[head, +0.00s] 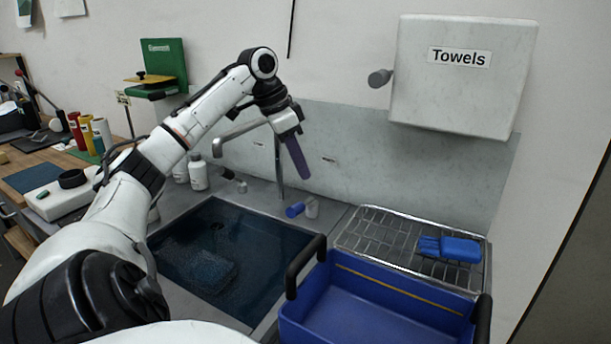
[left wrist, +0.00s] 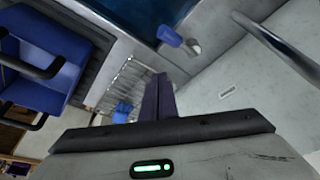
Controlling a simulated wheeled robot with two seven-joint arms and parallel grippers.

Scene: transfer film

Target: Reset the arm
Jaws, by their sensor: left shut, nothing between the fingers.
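My left arm comes in from the left in the head view and arches up over the sink. My left gripper (head: 297,156) has purple fingers pressed together, with nothing between them. It hangs in the air in front of the grey backsplash, beside the faucet. In the left wrist view the shut purple fingers (left wrist: 158,98) point away past the wire rack. My right gripper is in neither view.
The sink (head: 190,255) holds dark water, with a metal faucet (head: 279,170) behind it. A blue bin (head: 380,312) stands at the front right. A wire rack (head: 370,232) holds a blue item (head: 460,249). A towel dispenser (head: 460,95) hangs above. White bottles (head: 198,174) stand left.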

